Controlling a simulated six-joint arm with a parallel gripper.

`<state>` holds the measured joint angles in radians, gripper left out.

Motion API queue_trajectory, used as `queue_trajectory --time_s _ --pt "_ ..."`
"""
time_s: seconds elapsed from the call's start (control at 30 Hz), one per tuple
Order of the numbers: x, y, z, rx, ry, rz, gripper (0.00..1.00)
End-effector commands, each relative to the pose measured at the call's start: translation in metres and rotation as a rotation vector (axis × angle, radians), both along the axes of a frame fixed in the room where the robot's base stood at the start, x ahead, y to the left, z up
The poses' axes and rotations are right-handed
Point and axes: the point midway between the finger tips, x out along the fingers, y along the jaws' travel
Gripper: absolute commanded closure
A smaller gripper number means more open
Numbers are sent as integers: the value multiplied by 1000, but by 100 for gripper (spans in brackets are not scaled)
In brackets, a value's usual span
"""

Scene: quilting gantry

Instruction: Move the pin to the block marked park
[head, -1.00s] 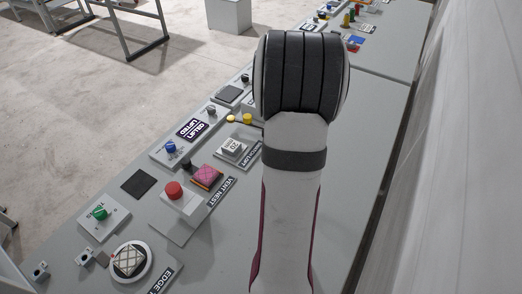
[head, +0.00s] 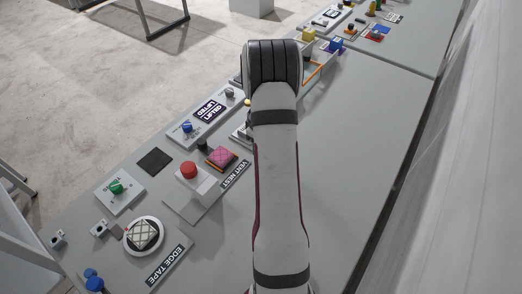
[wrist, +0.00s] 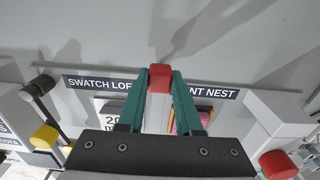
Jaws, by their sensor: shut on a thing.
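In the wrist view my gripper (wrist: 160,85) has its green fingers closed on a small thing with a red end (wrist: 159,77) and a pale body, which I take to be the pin. It is held above the grey bench, near the "SWATCH LOFT" and "VENT NEST" labels. In the head view my own arm hides the gripper and the held thing. I cannot make out a block marked park in either view.
A red button (head: 189,170) on a raised box and a pink swatch (head: 221,157) are left of my arm. A round white stand (head: 145,236) is nearer. A "QUILT LIFTED" sign (head: 209,112) stands behind. The bench right of my arm is clear.

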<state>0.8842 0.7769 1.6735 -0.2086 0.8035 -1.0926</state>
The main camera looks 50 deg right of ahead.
Motion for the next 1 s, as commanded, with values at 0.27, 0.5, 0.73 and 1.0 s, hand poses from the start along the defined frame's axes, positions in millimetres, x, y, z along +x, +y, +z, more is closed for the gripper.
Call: queue_trajectory --time_s 0.27,0.5,0.73,1.0 --pt "0 0 -2 0 0 0 43" --pt "0 0 -2 0 0 0 36" --pt "1 -1 26 -4 -3 2 36" --pt "0 -1 99 -3 -3 1 36"
